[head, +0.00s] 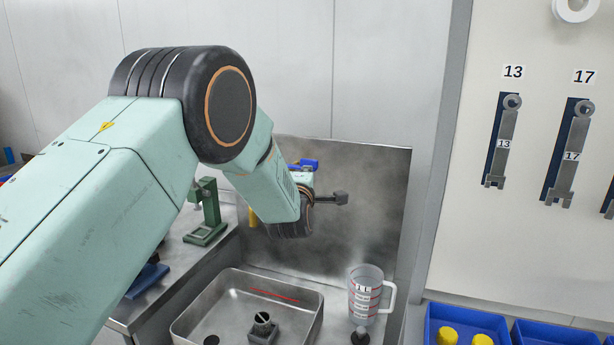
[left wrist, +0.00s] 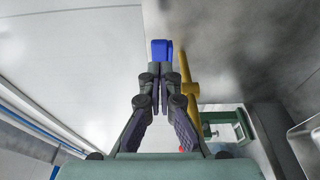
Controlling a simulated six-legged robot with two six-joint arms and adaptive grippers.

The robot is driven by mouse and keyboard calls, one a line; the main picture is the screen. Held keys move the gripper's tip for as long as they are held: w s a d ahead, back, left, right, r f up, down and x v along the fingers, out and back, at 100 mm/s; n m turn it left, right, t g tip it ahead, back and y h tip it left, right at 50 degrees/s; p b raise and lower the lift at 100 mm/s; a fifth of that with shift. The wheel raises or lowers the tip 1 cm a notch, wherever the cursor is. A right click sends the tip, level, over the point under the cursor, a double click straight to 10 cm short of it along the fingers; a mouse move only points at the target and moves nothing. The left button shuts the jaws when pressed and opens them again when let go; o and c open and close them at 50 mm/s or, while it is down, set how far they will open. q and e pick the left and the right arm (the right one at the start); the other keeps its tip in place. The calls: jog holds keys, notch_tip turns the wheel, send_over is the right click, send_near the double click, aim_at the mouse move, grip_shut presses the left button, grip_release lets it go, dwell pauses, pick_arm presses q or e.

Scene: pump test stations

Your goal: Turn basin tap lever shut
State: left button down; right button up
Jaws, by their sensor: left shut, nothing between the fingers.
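The blue tap lever (left wrist: 161,50) shows just beyond my fingertips in the left wrist view. In the head view, a blue part that looks like the lever (head: 304,164) shows beyond my wrist, against the steel backsplash. A yellow pipe (left wrist: 187,75) runs beside the fingers in the left wrist view, and a bit of yellow shows under my arm in the head view (head: 253,217). My left gripper (left wrist: 156,72) is shut and empty, its tips at the lever's near end; I cannot tell if they touch. My arm hides its fingers in the head view. My right gripper is out of view.
A steel basin (head: 190,318) with a small fixture in it lies below my arm. A clear measuring jug (head: 365,291) stands to its right. A green stand (head: 207,208) is at left. Blue bins (head: 432,328) and hanging wrenches (head: 503,140) are at right.

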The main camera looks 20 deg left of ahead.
pick_arm(q)
jog(key=shift+s+d+m+b, duration=0.7)
jog(key=shift+s+d+m, duration=0.3)
jog(key=shift+s+d, duration=2.7)
jog(key=s+a+f+m+g+h+b, duration=0.1)
jog(key=s+f+m+g, duration=0.2)
jog(key=s+f+m, duration=0.45)
jog(key=s+a+f+m+g+h+b, duration=0.15)
jog(key=s+f, duration=0.25)
jog(key=f, duration=0.7)
jog(key=s+f+m+g+b, duration=0.2)
jog(key=s+f+m+g, duration=0.25)
jog(key=f, duration=0.55)
jog(key=s+f+m+g+b, duration=0.1)
jog(key=s+f+g+b, duration=0.1)
jog(key=s+f, duration=0.5)
jog(key=s+a+f+m+g+h+b, duration=0.1)
jog(key=s+f+m+g+b, duration=0.1)
jog(key=s+f, duration=0.6)
jog(key=s+f+m+g+b, duration=0.1)
jog(key=s+f+g+b, duration=0.3)
jog(key=s, duration=1.5)
notch_tip(320, 180, down, 4)
jog(key=shift+a+r+g, duration=0.1)
jog(key=shift+a+g, duration=0.05)
jog(key=shift+g, duration=0.15)
